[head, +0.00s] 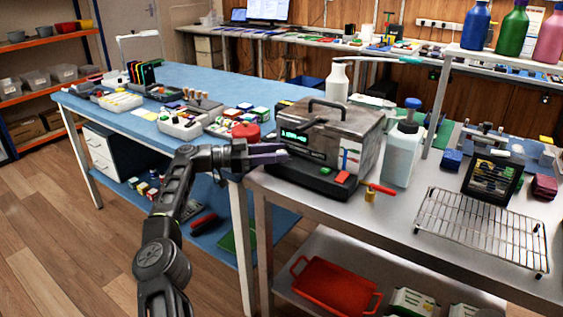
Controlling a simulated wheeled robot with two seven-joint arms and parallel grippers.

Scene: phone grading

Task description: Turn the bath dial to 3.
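The bath (340,138) is a grey metal box with a dark top handle and a lit green display (294,136) on its front. It stands on the near left corner of the steel bench. My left gripper (284,154) reaches in from the left, with its fingertips at the left part of the bath's front, below the display. I cannot make out the dial; the fingers may cover it. Whether the fingers touch the bath or close on anything is unclear. My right gripper is not in view.
A wire rack (480,228) lies further right. The blue table (205,83) behind holds trays and small parts.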

